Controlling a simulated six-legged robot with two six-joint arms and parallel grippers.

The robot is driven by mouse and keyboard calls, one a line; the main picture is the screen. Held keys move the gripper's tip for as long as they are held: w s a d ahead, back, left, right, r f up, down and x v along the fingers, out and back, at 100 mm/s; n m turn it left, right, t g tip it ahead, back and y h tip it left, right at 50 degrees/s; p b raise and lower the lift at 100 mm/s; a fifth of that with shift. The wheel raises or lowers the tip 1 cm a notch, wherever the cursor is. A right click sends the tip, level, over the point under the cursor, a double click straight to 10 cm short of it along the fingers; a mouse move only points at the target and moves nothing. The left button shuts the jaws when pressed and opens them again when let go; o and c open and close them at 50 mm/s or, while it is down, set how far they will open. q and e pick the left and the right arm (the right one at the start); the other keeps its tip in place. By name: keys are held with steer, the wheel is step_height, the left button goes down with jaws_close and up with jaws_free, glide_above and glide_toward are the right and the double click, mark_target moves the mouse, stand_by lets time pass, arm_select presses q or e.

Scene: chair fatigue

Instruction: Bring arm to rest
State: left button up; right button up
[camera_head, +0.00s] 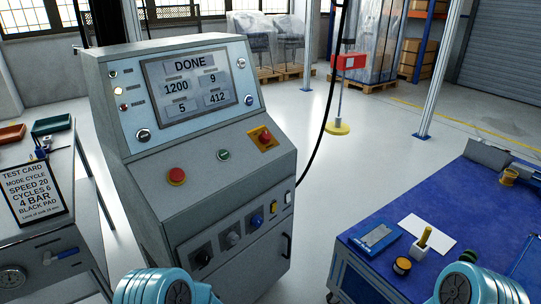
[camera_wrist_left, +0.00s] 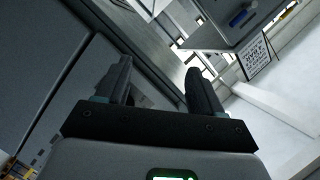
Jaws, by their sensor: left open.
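In the left wrist view my left gripper (camera_wrist_left: 158,88) is open, with its two dark fingers apart and nothing between them. A grey cabinet surface fills the left side of that view behind the fingers. In the head view only rounded blue-grey parts of my arms show at the bottom edge, one left of centre and one at the right. Neither gripper shows there. The grey control console (camera_head: 190,145) stands in front of me, its screen (camera_head: 188,85) reading DONE, 1200, 9, 5 and 412.
A test card (camera_head: 34,194) stands on the left bench; it also shows in the left wrist view (camera_wrist_left: 254,57). A blue-topped table (camera_head: 450,210) at right holds a blue device (camera_head: 375,238), white paper and small items. Open floor lies between console and table.

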arm_select(q)
steer(key=s+a+f+h, duration=0.2)
steer(key=a+f+h, duration=0.1)
steer(key=a+f, duration=0.1)
steer(key=s+d+f+g+h, duration=0.2)
steer(key=s+d+f+h, duration=0.35)
steer(key=s+h, duration=0.2)
steer(key=s+d+f+n+g+h, duration=0.1)
steer(key=s+d+g+h, duration=0.2)
steer(key=s+d, duration=0.35)
steer(key=s+d+f+n+g+h, duration=0.1)
steer(key=s+d+n+g+h, duration=0.2)
steer(key=s, duration=0.7)
step_height(320, 180, up, 14)
steer(key=m+p, duration=0.1)
steer(key=p, duration=1.3)
steer(key=shift+r+g+p, duration=0.25)
steer(key=shift+g+p, duration=0.1)
steer(key=shift+g, duration=0.05)
steer(key=shift+w+f, duration=0.1)
steer(key=shift+w, duration=0.05)
